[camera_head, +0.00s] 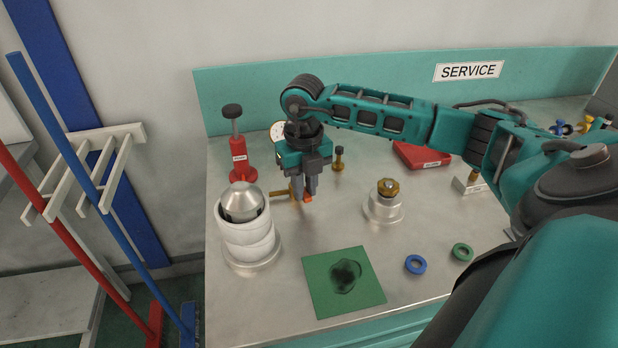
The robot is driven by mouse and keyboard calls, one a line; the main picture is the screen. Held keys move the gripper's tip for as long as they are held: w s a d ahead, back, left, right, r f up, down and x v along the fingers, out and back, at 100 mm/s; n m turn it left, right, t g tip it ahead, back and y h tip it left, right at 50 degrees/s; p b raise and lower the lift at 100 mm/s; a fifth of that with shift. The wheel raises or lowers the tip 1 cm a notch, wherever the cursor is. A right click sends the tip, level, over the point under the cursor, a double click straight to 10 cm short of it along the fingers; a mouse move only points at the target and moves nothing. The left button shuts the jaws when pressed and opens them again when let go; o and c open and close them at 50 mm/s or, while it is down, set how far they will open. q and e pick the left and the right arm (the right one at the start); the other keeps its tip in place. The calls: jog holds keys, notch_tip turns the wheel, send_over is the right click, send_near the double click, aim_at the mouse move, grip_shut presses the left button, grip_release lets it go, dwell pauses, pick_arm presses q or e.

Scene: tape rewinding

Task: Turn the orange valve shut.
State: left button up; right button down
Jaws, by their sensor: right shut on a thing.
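The orange valve (308,199) sits on the steel worktop, at the end of a short brass pipe (280,193). Only a small part of its orange handle shows below the fingers. My right gripper (305,192) points straight down and is shut on the orange valve. The fingers hide most of the handle, so its angle cannot be told. My left gripper is not in view.
A white-wrapped cylinder with a metal cone (246,232) stands left of the valve, and a red bottle-like item (240,160) behind it. A brass-topped fitting (384,205) stands to the right. A green mat (320,285) and blue ring (415,264) lie in front.

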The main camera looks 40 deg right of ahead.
jog(key=shift+w+a+m, duration=0.15)
jog(key=shift+a+m, duration=0.05)
jog(key=shift+m, duration=0.4)
jog(key=shift+w+a+m, duration=0.1)
jog(key=shift+a+m, duration=0.1)
jog(key=shift+m, duration=0.4)
jog(key=c, duration=1)
grip_release()
jog(key=shift+c, duration=0.2)
notch_tip(320, 180, up, 13)
jog(key=shift+p, duration=0.45)
jog(key=shift+a, duration=0.1)
